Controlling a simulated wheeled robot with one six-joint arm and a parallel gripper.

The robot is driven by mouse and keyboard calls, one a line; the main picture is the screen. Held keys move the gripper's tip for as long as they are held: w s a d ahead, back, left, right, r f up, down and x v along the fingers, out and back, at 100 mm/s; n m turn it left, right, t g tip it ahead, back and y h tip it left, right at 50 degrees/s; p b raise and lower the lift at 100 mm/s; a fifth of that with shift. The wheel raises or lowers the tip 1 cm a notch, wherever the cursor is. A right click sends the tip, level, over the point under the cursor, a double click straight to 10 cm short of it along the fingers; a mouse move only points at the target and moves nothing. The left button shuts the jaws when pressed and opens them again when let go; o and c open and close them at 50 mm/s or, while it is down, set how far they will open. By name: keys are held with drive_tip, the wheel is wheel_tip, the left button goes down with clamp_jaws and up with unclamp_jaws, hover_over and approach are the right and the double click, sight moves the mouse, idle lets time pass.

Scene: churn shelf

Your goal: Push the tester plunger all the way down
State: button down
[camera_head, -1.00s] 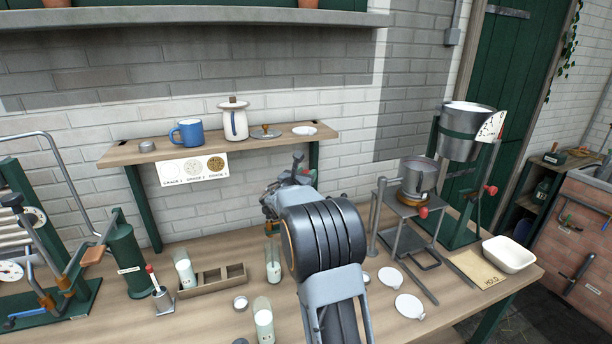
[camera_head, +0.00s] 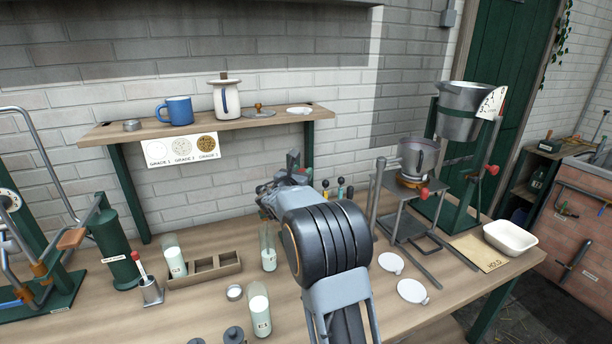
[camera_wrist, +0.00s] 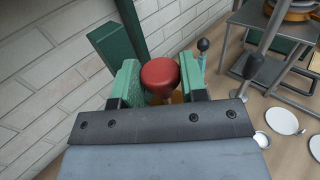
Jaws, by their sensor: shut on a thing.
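A red round knob (camera_wrist: 162,76), seemingly the top of the tester plunger, sits between my jaws in the wrist view. Its shaft runs down below it, mostly hidden, with something yellowish underneath. My gripper (camera_wrist: 160,82) has green finger pads on both sides of the knob and is shut on it. In the head view my gripper (camera_head: 287,180) is over the back of the bench, below the wall shelf. My wrist covers much of it there, and the knob and the tester body are hidden. How far down the plunger stands cannot be told.
Several small knobbed levers (camera_head: 340,190) stand just right of my gripper. A metal stand (camera_head: 405,225) with a pot is farther right. Milk bottles (camera_head: 259,308) and a wooden rack (camera_head: 205,268) are left. The wall shelf (camera_head: 225,125) overhangs the back.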

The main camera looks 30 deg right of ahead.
drive_tip(key=shift+f, duration=0.35)
drive_tip(key=c, duration=1.1)
unclamp_jaws()
drive_tip(key=o, duration=0.4)
drive_tip(key=shift+r, duration=0.15)
drive_tip(key=b+v, duration=0.2)
drive_tip(key=v, duration=1.1)
drive_tip(key=shift+s+a, duration=0.3)
drive_tip(key=shift+r, duration=0.15)
